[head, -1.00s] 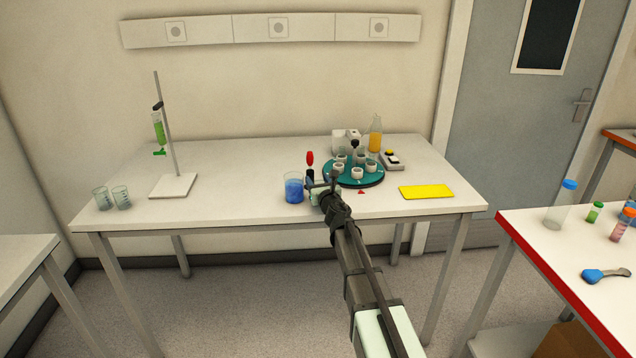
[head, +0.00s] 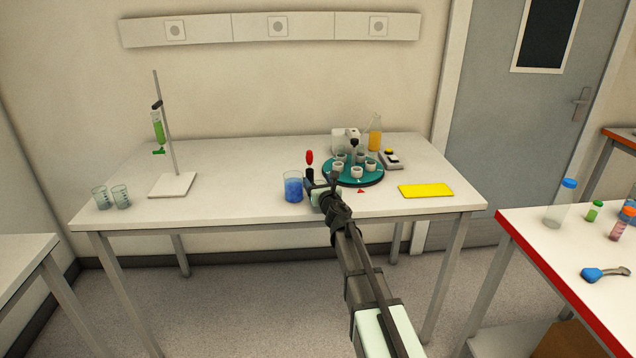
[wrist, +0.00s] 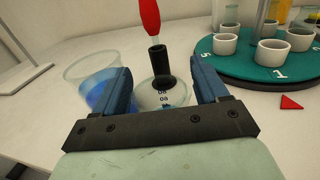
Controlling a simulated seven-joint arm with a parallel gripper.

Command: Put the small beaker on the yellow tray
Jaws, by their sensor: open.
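My gripper (wrist: 165,92) is open over the white table. Between its blue fingers in the wrist view is a small clear glass vessel (wrist: 160,99) with dark markings, apparently the small beaker. I cannot tell whether either finger touches it. In the head view my gripper (head: 318,190) hides most of it. The yellow tray (head: 426,190) lies flat and empty at the table's right front.
A beaker of blue liquid (head: 293,189) stands close on the left. A black holder (wrist: 158,65) with a red-topped item (wrist: 150,15) is just beyond. A teal turntable (head: 353,181) with several white cups is behind right. Two glass beakers (head: 120,197) stand far left.

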